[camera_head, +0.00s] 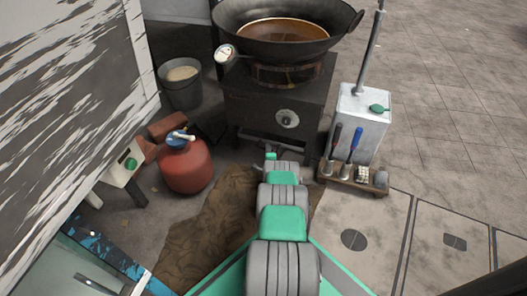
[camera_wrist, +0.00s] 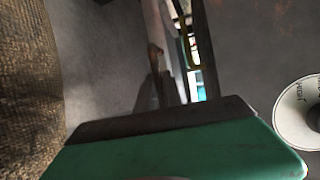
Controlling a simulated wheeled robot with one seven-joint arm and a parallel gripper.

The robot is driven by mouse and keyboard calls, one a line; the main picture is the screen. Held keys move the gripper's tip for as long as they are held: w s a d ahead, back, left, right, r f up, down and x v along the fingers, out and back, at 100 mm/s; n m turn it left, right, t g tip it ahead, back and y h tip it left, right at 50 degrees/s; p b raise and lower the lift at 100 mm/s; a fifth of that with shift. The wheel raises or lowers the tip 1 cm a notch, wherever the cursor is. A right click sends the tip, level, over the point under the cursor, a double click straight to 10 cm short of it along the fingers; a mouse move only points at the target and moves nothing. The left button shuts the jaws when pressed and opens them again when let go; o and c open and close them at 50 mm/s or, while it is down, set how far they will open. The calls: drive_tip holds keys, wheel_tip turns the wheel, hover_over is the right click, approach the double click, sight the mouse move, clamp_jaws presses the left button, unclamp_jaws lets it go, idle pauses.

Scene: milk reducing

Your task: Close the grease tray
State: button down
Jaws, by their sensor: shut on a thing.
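The black stove (camera_head: 282,108) stands ahead of me with a large wok (camera_head: 285,35) on it. The grease tray (camera_head: 252,138) shows as a narrow metal edge low on the stove's front, below the round dial. My arm reaches forward and down to it, and my gripper (camera_head: 271,157) is at this edge, shut on the tray. My own arm hides part of the tray. In the wrist view, my green and black gripper (camera_wrist: 180,145) fills the bottom and covers the contact. How far the tray sticks out is hard to tell.
A red gas bottle (camera_head: 186,167) and a grey bucket (camera_head: 181,88) stand left of the stove. A white box (camera_head: 358,120) and a low tool rack (camera_head: 352,178) stand close on the right. A brown mat (camera_head: 208,225) lies in front. Open paving is at right.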

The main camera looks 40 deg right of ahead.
drive_tip(key=shift+w+d+r, duration=0.3)
drive_tip(key=shift+d+r, duration=0.1)
drive_tip(key=shift+r, duration=0.2)
drive_tip(key=c, duration=1.8)
unclamp_jaws()
drive_tip(key=shift+o, duration=1.4)
drive_tip(key=shift+a+f, duration=0.25)
drive_tip(key=shift+f, duration=0.05)
drive_tip(key=shift+s, duration=0.1)
drive_tip(key=p+v, duration=0.4)
drive_tip(key=v, duration=0.3)
drive_tip(key=shift+s+a+r, duration=0.15)
drive_tip(key=shift+s+a, duration=0.05)
drive_tip(key=shift+s, duration=0.1)
